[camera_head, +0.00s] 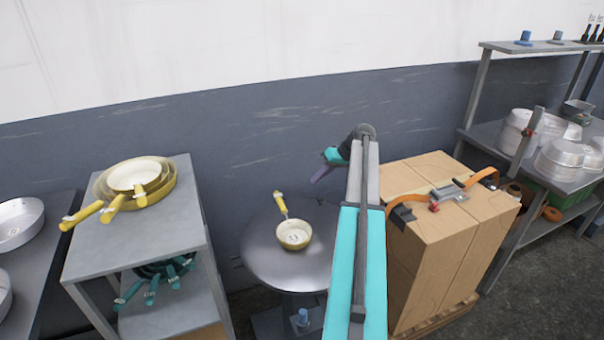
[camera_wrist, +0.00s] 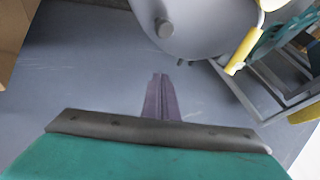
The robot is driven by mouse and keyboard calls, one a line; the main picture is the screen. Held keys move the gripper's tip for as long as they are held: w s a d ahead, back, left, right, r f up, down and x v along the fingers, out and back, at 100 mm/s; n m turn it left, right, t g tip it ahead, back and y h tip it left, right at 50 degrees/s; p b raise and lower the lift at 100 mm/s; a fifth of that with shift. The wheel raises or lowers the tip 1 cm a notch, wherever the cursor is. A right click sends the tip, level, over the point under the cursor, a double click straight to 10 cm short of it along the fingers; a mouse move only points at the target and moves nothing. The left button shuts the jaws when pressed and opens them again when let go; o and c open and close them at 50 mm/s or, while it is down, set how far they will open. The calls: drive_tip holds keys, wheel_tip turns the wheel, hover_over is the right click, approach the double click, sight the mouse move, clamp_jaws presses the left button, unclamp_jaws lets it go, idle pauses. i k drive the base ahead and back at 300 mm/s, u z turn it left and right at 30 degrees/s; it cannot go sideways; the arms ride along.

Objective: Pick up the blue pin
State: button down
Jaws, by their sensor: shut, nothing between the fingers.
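A small blue pin (camera_head: 524,38) stands upright on the top shelf at the upper right in the head view. Another blue pin-like piece (camera_head: 302,317) shows low down, below the front of the round table. I cannot tell which of the two is the task's pin. My gripper (camera_head: 318,175) is above and behind the round table, left of the cardboard boxes, far from the shelf pin. In the wrist view my gripper's fingers (camera_wrist: 160,92) are together with nothing between them. No blue pin is clear in the wrist view.
A small pan (camera_head: 294,235) lies on the round table (camera_head: 265,262). Strapped boxes (camera_head: 432,250) stand right of it. Yellow-handled pans (camera_head: 140,175) sit on the left stand (camera_head: 185,222). The wall is close behind.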

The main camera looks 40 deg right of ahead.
sight(303, 312)
drive_tip(key=k, duration=1.45)
drive_tip(key=z, duration=0.05)
